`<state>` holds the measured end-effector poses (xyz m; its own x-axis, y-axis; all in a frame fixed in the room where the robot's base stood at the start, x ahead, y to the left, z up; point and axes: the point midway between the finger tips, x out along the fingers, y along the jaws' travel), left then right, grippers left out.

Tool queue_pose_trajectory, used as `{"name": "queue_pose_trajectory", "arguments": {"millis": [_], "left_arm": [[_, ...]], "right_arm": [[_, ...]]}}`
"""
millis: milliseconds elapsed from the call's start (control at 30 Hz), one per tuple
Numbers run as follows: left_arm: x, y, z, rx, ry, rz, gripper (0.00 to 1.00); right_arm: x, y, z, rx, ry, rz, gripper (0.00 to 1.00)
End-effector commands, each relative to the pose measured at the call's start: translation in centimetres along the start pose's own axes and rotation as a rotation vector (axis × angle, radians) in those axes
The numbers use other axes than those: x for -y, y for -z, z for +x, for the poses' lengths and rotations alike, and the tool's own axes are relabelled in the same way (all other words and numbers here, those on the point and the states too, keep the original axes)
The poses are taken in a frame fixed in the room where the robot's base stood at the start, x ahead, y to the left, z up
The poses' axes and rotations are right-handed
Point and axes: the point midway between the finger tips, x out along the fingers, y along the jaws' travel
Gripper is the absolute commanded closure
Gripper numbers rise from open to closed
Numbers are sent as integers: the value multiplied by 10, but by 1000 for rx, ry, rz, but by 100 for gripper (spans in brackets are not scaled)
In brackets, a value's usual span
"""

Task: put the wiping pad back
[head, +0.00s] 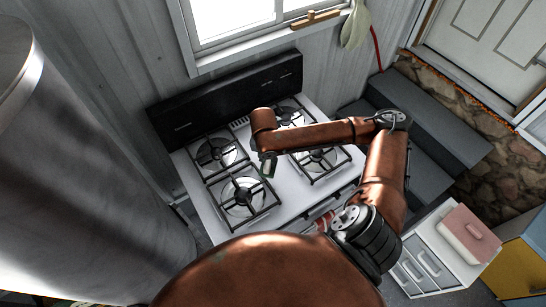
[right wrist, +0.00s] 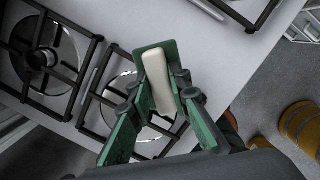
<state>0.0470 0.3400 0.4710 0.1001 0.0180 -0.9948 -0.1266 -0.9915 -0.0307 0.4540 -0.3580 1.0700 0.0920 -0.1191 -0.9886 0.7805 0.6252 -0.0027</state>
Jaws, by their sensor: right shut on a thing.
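The wiping pad (right wrist: 158,80) shows in the right wrist view as a cream block with a green sheet at one end. It sits between the green fingers of my right gripper (right wrist: 160,104), which is shut on it. In the head view my right gripper (head: 267,165) hangs over the middle of the white stove top (head: 278,207), between the burners. There the pad is too small and too hidden to make out clearly. Whether it touches the stove top, I cannot tell. My left gripper is in neither view.
Black burner grates (head: 243,196) stand on the stove, with a dark back panel (head: 228,100) behind. A large grey cylinder (head: 75,175) fills the left. At lower right a white drawer cabinet (head: 425,262) bears a pink-lidded container (head: 468,235). Dark steps (head: 425,120) stand right of the stove.

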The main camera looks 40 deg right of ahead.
Motion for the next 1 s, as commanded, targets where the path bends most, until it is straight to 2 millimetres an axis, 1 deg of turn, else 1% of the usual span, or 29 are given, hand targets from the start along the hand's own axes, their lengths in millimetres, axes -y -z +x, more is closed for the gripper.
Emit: {"name": "queue_pose_trajectory", "arguments": {"millis": [33,167,200,300,400,700,900,1000], "left_arm": [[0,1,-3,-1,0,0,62],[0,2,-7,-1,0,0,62],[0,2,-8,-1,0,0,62],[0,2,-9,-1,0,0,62],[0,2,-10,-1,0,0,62],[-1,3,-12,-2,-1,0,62],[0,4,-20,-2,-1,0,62],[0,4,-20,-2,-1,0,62]], "right_arm": [[1,-12,6,0,3,6,100],[2,-40,25,-1,2,6,100],[2,-43,35,-3,3,6,100],[3,-54,55,-2,1,5,100],[3,-63,70,-2,1,3,100],[3,-75,90,-1,0,3,100],[3,-70,116,-2,1,1,100],[3,-70,119,0,-1,0,100]]}}
